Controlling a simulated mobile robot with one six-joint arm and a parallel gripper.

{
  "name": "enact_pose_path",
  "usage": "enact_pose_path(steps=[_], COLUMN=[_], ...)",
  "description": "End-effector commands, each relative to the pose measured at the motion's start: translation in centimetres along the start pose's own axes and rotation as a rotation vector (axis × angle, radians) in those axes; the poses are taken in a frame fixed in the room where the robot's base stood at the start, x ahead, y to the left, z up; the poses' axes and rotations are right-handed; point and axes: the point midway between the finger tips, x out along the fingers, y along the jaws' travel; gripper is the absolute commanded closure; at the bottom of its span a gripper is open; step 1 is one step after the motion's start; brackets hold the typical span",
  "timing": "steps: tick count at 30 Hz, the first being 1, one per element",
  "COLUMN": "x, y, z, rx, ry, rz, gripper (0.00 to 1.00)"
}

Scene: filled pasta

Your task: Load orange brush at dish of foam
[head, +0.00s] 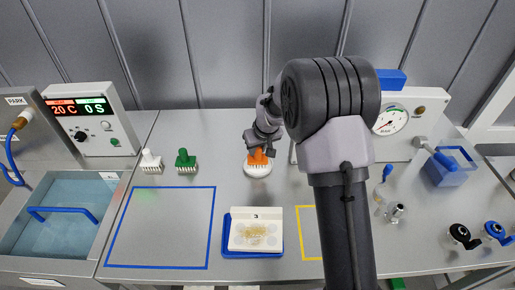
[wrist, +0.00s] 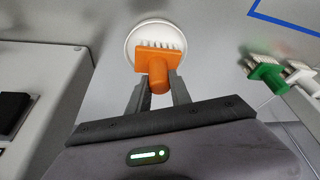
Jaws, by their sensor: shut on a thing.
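The orange brush (wrist: 158,66) is in my gripper (wrist: 160,84), which is shut on its handle between the two grey fingers. Its white bristles point at a round white dish (wrist: 132,27) just beyond them. In the head view the orange brush (head: 258,156) is over the white dish (head: 257,171), below my gripper (head: 262,147). The bristles overlap the dish in the picture; I cannot tell if they touch. The foam itself is not distinct from the white dish.
A white brush (head: 151,161) and a green brush (head: 187,161) stand to the left. A blue tray (head: 227,251) with a white plate marked 3 (head: 270,216) lies in front. A blue-outlined area (head: 160,225) is empty. A water basin (head: 62,215) is at far left.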

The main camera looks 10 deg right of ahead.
Motion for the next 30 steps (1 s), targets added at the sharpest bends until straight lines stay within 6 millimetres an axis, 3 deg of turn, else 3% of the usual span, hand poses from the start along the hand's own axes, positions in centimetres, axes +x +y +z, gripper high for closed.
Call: enact_pose_path(steps=[30], x=[0.89], y=[0.00], z=[0.37], rx=[0.000], ry=[0.000], rz=[0.000], gripper=[1.00])
